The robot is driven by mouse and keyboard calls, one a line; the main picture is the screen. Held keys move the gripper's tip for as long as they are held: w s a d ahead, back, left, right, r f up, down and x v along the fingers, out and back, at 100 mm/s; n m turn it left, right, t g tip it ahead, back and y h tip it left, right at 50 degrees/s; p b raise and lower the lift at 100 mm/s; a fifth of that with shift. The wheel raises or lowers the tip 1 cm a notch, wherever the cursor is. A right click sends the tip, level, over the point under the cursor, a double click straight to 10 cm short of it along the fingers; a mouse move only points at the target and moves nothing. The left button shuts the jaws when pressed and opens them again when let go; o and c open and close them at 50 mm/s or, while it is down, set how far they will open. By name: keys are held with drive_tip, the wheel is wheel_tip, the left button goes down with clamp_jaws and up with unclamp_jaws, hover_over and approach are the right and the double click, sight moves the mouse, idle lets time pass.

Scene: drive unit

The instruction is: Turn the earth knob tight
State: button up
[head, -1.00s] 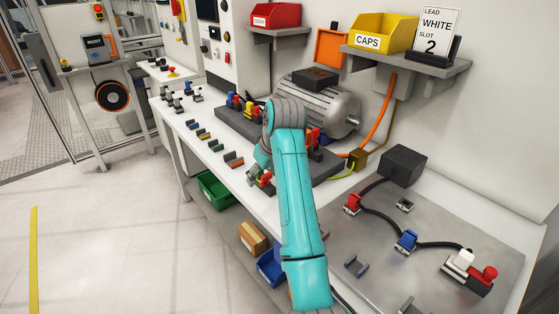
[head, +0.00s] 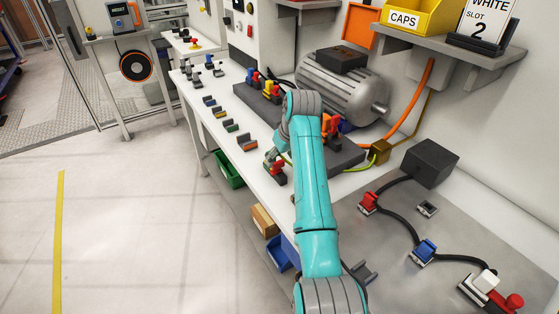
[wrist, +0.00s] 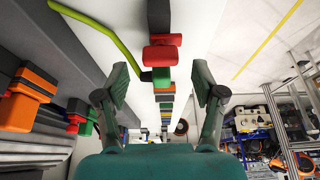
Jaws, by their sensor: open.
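A small terminal with a red knob (wrist: 162,50) and a green part (wrist: 161,77) below it shows in the wrist view, and I take it as the earth terminal. A green-yellow wire (wrist: 98,30) runs beside it. In the head view the red knob (head: 275,170) is at the bench's front edge, partly hidden by my gripper (head: 273,157). In the wrist view my gripper (wrist: 160,85) is open, one finger on each side of the terminal's line. The fingers look apart from the knob; whether they touch it cannot be told.
A grey motor (head: 343,85) stands behind my arm. Orange and red terminals (head: 330,127) sit on the dark block beside my arm. Several small connectors line the bench's left part. A metal plate (head: 400,255) with cabled red and blue connectors is at right. The floor (head: 120,220) at left is clear.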

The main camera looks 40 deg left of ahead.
sight(277, 167)
drive_tip(key=shift+x, duration=1.25)
drive_tip(key=c, duration=1.1)
drive_tip(key=shift+c, duration=0.2)
drive_tip(key=shift+m, duration=0.4)
drive_tip(key=shift+s+m+t+h, duration=0.1)
drive_tip(key=shift+m+t+h, duration=0.3)
drive_tip(key=shift+m, duration=0.8)
drive_tip(key=shift+m+t+h, duration=0.2)
drive_tip(key=shift+m+t, duration=0.3)
drive_tip(key=shift+m, duration=1)
